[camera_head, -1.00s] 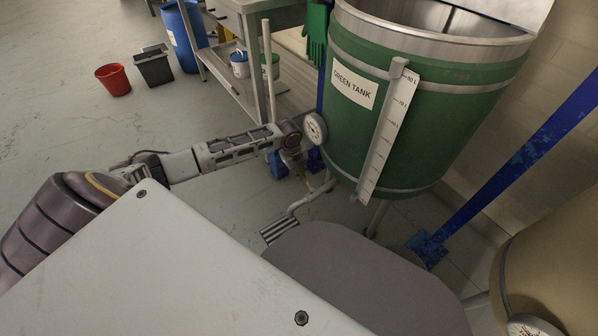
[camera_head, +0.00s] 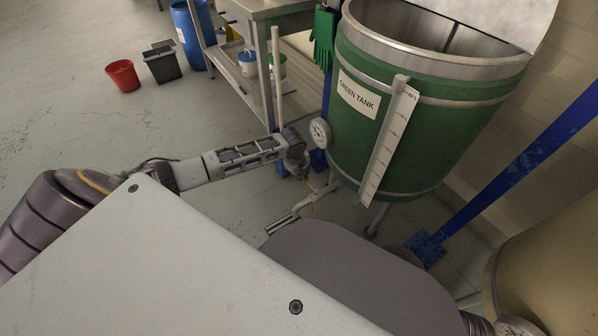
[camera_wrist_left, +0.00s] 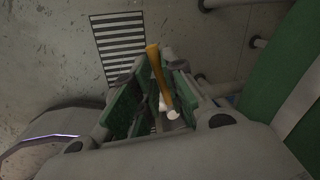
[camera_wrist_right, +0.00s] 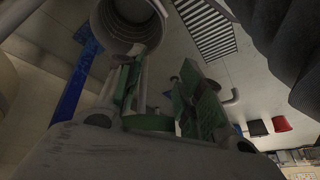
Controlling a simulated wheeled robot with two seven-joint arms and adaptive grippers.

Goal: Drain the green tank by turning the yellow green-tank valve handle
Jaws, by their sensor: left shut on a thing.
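The valve body is mostly hidden by the gripper. My right gripper (camera_wrist_right: 162,88) shows only in the right wrist view, with its fingers apart and nothing between them.
A drain pipe (camera_head: 318,199) runs below the tank toward a floor grate (camera_head: 281,225), which shows in the left wrist view too (camera_wrist_left: 118,42). A metal table (camera_head: 265,12), blue posts (camera_head: 515,165) and a beige tank (camera_head: 550,265) stand nearby. Open floor lies at left.

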